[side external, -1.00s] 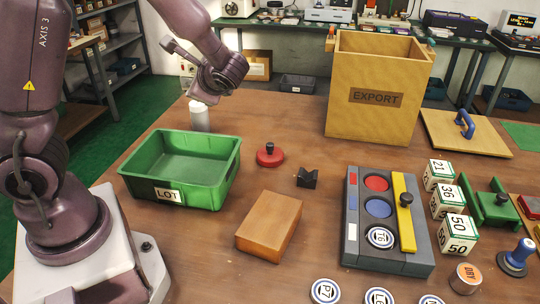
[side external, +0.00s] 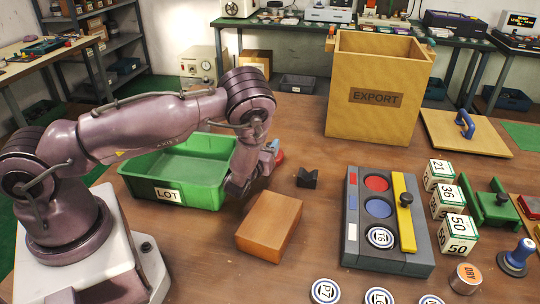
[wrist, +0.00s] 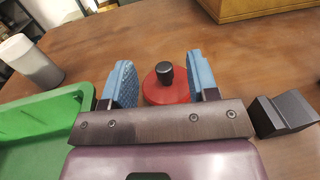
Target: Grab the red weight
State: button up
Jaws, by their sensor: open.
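The red weight (wrist: 166,90) is a round red disc with a black knob on top. In the wrist view it stands on the table just beyond my gripper (wrist: 162,82), whose two blue pads are open with the weight showing between and past their tips. Whether the pads reach around it I cannot tell. In the side view the red weight (side external: 279,156) is mostly hidden behind my gripper (side external: 270,150), and only a bit of red shows past the blue fingertips.
A green LOT bin (side external: 185,162) is left of my gripper. A black V-block (side external: 307,178) is to the right, and a brown block (side external: 269,226) is in front. The wooden EXPORT box (side external: 376,95) stands at the back.

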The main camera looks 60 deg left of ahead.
aim_at(270, 143)
notch_tip(270, 143, down, 3)
jog(key=shift+f, duration=0.1)
jog(key=shift+x, duration=2.55)
grip_shut()
